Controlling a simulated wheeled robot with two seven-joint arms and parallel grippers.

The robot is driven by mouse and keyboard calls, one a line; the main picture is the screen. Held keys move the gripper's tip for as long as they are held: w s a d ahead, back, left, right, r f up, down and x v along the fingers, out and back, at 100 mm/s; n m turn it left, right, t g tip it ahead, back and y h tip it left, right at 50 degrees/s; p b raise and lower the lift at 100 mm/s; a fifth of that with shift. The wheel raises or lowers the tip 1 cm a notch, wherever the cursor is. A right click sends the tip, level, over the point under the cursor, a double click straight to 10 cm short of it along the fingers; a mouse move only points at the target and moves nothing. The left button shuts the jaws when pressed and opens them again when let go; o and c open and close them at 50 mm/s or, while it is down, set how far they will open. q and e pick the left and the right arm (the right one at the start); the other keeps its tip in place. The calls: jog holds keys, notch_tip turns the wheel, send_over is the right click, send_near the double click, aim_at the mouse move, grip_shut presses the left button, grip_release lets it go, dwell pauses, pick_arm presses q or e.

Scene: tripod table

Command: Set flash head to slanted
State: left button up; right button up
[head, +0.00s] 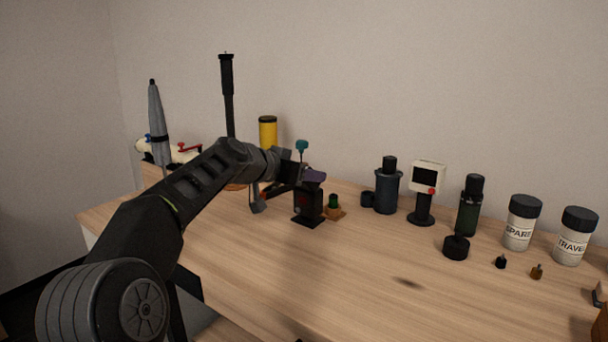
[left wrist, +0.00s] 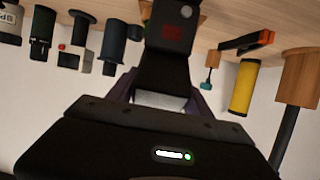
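The flash is a black unit with a dark red square on its body (head: 309,205), standing upright on the table near the middle of the head view. In the left wrist view its body (left wrist: 172,40) comes down from the top, and the head's pale panel (left wrist: 160,101) shows close to the gripper. My left gripper (head: 305,177) is at the flash's top, with purplish fingers on both sides of the head. Whether the fingers press on it cannot be told. The head's exact tilt is largely hidden by the gripper. My right gripper is not seen.
Close behind the flash are a teal-topped item (head: 302,147) and a small green-and-wood item (head: 334,207). A yellow cylinder (head: 268,132) stands behind my arm. To the right are a dark bottle (head: 387,190), a white-headed device (head: 428,178) and labelled jars (head: 521,224). The front table area is clear.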

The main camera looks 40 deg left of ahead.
pick_arm(q)
jog(key=o, duration=0.4)
jog(key=shift+o, duration=0.2)
jog(key=v, duration=0.7)
jog(key=shift+s, duration=0.35)
jog(key=shift+r, duration=0.1)
